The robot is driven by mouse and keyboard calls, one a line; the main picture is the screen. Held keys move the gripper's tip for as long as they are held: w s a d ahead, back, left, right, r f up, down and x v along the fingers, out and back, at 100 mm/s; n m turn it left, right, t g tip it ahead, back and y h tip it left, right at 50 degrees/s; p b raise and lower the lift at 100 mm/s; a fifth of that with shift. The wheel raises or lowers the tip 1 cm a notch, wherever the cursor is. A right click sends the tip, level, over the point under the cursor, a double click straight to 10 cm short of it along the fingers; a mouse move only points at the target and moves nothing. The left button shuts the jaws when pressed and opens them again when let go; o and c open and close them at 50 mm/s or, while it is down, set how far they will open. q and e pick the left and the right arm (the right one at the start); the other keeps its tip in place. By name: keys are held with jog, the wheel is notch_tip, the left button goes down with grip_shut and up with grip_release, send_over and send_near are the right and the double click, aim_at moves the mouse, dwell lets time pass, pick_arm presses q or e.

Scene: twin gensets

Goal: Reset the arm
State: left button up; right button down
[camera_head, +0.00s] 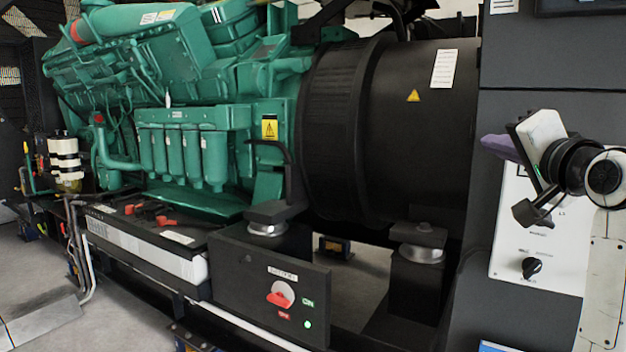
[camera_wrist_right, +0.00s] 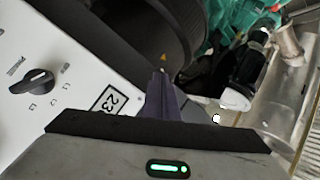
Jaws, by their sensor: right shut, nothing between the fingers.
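My right arm comes in at the right edge of the head view, bent, with a white and black wrist. My right gripper (camera_head: 492,144) has purple fingers pointing left, in front of the grey cabinet and above the white panel. In the right wrist view its fingers (camera_wrist_right: 161,90) are together, shut and empty. They appear clear of anything. My left gripper is not in view.
A white panel (camera_head: 537,245) with a black rotary knob (camera_head: 532,268) is below the right gripper. A green engine (camera_head: 180,100) and black generator (camera_head: 410,130) fill the middle. A box with a red switch (camera_head: 281,295) and lit green lamp stands in front.

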jog(key=s+a+f+n+g, duration=0.2)
jog(key=s+f+g, duration=0.15)
jog(key=f, duration=0.95)
jog(key=s+a+f+n+g, duration=0.1)
jog(key=s+f+n+g, duration=0.2)
jog(key=f, duration=0.9)
jog(key=s+a+f+n+g, duration=0.15)
jog(key=s+f, duration=0.35)
jog(key=f, duration=0.8)
jog(key=s+a+f+n+g, duration=0.2)
jog(key=s+f, duration=0.4)
jog(key=s, duration=0.3)
jog(key=s+a+f+n+g, duration=0.1)
jog(key=s+f+n+g, duration=0.1)
jog(key=s+f, duration=0.6)
jog(key=s+a+f+n+g, duration=0.2)
jog(key=s+f+g, duration=0.15)
jog(key=s, duration=0.75)
jog(key=w+a+f+t+y+p, duration=0.2)
jog(key=w+a+f+t+p, duration=0.1)
jog(key=a+f+t, duration=0.2)
notch_tip(320, 180, down, 2)
jog(key=shift+w+a+f+n+t, duration=0.2)
jog(key=shift+w+a+n+t, duration=0.15)
jog(key=shift+a, duration=0.3)
